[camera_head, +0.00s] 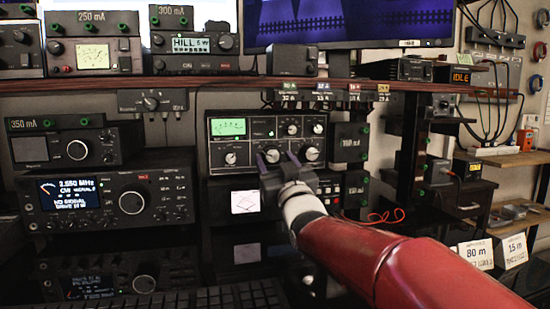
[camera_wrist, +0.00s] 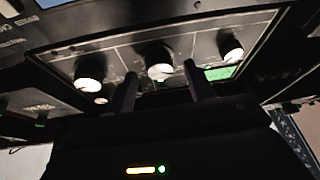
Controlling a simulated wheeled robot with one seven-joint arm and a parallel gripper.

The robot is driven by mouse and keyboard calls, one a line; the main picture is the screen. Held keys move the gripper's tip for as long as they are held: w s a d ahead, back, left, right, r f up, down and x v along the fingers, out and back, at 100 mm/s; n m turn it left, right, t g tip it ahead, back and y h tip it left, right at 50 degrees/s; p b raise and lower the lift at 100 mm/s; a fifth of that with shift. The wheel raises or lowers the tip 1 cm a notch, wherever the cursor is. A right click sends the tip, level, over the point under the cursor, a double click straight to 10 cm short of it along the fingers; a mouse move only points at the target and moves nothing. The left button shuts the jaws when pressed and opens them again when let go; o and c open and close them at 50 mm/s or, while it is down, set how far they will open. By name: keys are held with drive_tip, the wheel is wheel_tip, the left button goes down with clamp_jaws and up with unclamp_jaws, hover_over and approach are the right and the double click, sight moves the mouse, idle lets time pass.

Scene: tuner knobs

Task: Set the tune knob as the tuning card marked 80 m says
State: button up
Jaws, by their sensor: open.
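The tuner (camera_head: 255,140) is a dark box with a green display (camera_head: 228,127), three large white-faced knobs in a lower row and smaller ones above. My gripper (camera_head: 278,158) is open in front of its middle large knob. In the wrist view, which looks upside down, the middle knob (camera_wrist: 160,63) lies between my two fingers (camera_wrist: 161,84), just beyond their tips; I cannot tell whether they touch it. Knob labels are too small to read, so I cannot tell which is tune. The card marked 80 m (camera_head: 474,255) stands at the lower right; its smaller writing is unreadable.
Another card (camera_head: 514,250) stands beside the 80 m card. A transceiver (camera_head: 105,200) is left of the tuner, and a black box (camera_head: 349,142) stands close on its right. A wooden shelf (camera_head: 200,82) with meters and a monitor runs above. A red cable (camera_head: 385,217) lies at right.

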drive_tip(key=shift+w+a+r, duration=0.15)
drive_tip(key=shift+w+r, duration=0.05)
drive_tip(key=shift+w, duration=0.3)
drive_tip(key=c, duration=1)
